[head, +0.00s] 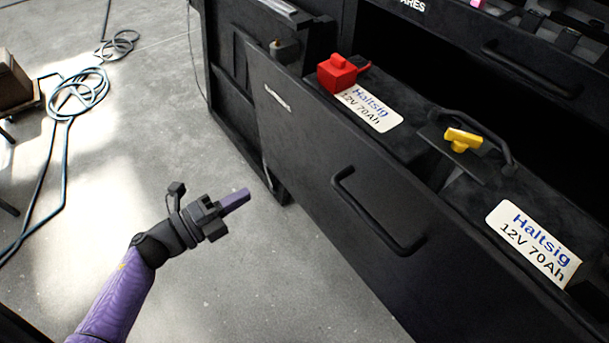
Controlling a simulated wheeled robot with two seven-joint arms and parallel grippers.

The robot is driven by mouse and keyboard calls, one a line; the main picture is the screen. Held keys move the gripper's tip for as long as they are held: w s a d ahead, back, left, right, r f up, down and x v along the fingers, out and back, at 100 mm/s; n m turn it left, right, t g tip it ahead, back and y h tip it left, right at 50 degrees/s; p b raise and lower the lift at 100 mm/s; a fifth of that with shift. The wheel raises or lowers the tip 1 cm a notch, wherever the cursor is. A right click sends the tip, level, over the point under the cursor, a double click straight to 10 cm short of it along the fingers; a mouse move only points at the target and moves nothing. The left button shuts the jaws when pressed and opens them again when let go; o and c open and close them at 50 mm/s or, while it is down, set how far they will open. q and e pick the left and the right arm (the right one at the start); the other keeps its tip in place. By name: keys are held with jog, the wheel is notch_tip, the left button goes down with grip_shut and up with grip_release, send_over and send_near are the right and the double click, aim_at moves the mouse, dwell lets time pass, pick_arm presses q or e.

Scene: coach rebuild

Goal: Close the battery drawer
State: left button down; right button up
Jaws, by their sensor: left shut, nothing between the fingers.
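The battery drawer (330,200) is a black drawer pulled open, with a black bar handle (378,212) on its front. Inside stand black batteries with white labels, one label (369,108) at the back left and another label (533,242) at the right. A red terminal cap (338,73) and a yellow one (462,140) sit on top. My left gripper (236,200) is shut and empty, out in front of the drawer and apart from it, left of the handle. My right gripper is not in view.
A black cabinet (232,95) stands behind the drawer, with an upper drawer (470,45) holding small items. Coiled hoses (80,92) lie on the concrete floor at the left, near a brown box (12,80). The floor around my left gripper is clear.

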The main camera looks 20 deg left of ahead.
pick_arm(q)
notch_tip(320, 180, down, 2)
jog(key=b, duration=0.4)
send_near(313, 162)
jog(key=x, duration=0.6)
jog(key=shift+w+d+f, duration=0.1)
jog(key=shift+w, duration=0.05)
jog(key=shift+w+d, duration=0.35)
jog(key=shift+w, duration=0.1)
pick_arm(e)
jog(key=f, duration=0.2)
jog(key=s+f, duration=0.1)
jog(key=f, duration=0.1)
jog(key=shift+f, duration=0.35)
